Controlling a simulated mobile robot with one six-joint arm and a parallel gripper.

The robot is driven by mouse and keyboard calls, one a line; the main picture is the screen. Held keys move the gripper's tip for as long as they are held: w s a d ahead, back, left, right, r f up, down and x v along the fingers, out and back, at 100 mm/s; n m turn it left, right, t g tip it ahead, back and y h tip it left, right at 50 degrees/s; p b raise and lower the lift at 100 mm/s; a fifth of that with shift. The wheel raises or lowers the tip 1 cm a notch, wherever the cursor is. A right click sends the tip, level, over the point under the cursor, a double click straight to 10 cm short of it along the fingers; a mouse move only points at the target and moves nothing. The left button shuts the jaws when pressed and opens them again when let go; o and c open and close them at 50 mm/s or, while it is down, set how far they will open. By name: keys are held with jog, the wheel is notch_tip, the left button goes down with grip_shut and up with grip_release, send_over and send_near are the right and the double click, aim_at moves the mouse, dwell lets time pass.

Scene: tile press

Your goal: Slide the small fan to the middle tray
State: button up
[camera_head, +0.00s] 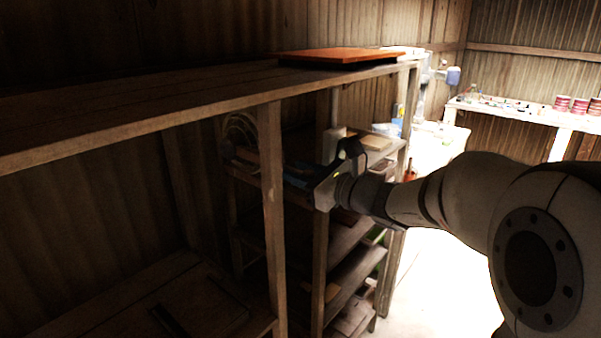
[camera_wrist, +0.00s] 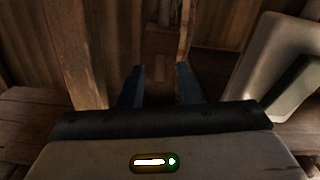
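My gripper (camera_head: 300,178) reaches left into the shelf rack at the level of a middle shelf. In the wrist view its two dark fingers (camera_wrist: 160,90) stand apart, with nothing clearly held between them. Pale curved loops (camera_head: 240,128) show on the shelf beyond the fingertips; they may be the small fan, but it is too dark to be sure. I cannot make out the middle tray. The space just ahead of the fingers is dim.
Wooden posts (camera_head: 271,190) of the rack stand close to the arm. An orange-brown board (camera_head: 340,55) lies on the top shelf. A pale angular object (camera_wrist: 268,60) is right of the fingers. A bench (camera_head: 510,112) with red-banded cans (camera_head: 562,103) stands at the back right.

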grip_shut()
jog(key=shift+f, duration=0.15)
notch_tip(320, 180, down, 26)
jog(key=b, duration=2.4)
jog(key=shift+o, duration=1.8)
grip_release()
jog(key=p+v, duration=0.1)
jog(key=v, duration=0.6)
jog(key=shift+s+d, duration=0.25)
jog(key=shift+d, duration=0.05)
